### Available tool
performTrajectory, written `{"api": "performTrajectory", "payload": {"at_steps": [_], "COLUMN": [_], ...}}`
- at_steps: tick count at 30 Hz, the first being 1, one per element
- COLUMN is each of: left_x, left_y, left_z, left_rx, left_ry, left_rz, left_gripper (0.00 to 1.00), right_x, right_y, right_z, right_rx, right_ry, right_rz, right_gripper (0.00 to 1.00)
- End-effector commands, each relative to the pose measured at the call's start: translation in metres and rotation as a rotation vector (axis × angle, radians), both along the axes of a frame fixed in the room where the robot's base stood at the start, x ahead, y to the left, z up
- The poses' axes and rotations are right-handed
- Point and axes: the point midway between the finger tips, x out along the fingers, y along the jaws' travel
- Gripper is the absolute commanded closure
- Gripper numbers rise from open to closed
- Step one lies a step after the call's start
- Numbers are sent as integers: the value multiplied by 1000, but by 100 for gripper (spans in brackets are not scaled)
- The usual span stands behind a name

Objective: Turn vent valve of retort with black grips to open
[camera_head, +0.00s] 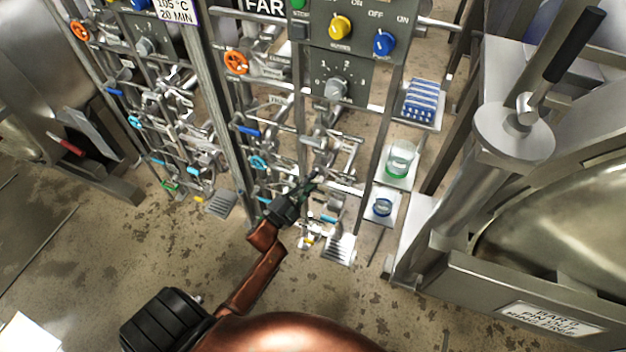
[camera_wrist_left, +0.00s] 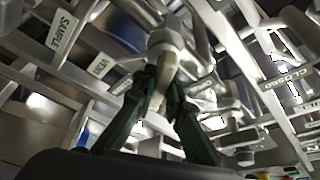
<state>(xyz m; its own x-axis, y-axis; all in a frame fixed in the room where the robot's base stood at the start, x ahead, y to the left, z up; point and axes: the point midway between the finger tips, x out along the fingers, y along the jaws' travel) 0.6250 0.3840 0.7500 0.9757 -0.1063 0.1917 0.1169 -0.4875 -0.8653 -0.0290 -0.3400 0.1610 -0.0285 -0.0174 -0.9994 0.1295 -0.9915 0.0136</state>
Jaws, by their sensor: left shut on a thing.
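My left gripper (camera_head: 311,184) reaches down into the pipework of the nearer valve panel. In the left wrist view its dark green fingers (camera_wrist_left: 160,84) are shut on a pale metal valve handle (camera_wrist_left: 164,62). A label reading VENT (camera_wrist_left: 99,66) is beside the handle on the left, and one reading SAMPLE (camera_wrist_left: 62,28) is further left. A label that seems to read CLOSED (camera_wrist_left: 288,78) is on the right. In the head view the gripper and crossing pipes largely hide the handle. The retort (camera_head: 560,230) with a black grip (camera_head: 574,45) stands at the right. My right gripper is out of view.
The panel carries an orange wheel (camera_head: 236,62), a light blue wheel (camera_head: 257,163), a dial (camera_head: 337,88) and yellow and blue knobs. Shelves at its right hold a green-banded beaker (camera_head: 400,160) and a blue rack (camera_head: 420,100). A second retort with a red grip (camera_head: 67,146) is at left.

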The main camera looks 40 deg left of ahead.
Motion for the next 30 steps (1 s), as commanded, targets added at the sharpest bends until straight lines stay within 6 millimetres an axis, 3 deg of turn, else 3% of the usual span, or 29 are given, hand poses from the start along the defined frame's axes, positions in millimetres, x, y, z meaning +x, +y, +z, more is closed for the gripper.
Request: {"api": "performTrajectory", "payload": {"at_steps": [5, 6, 13, 23, 30], "left_x": [0, 0, 0, -4, -40], "left_y": [0, 0, 0, 1, 5], "left_z": [-1, -1, 0, -1, -10], "left_rx": [0, 0, 1, 1, 1], "left_ry": [1, 1, 1, 1, 6], "left_rz": [0, 0, 1, 1, 3], "left_gripper": [100, 86, 71, 71, 71], "right_x": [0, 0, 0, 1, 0], "right_y": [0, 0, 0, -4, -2], "right_z": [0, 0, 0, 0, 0], "right_rx": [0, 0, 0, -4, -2], "right_ry": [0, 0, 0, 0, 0], "right_rz": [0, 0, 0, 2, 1], "right_gripper": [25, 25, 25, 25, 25]}}
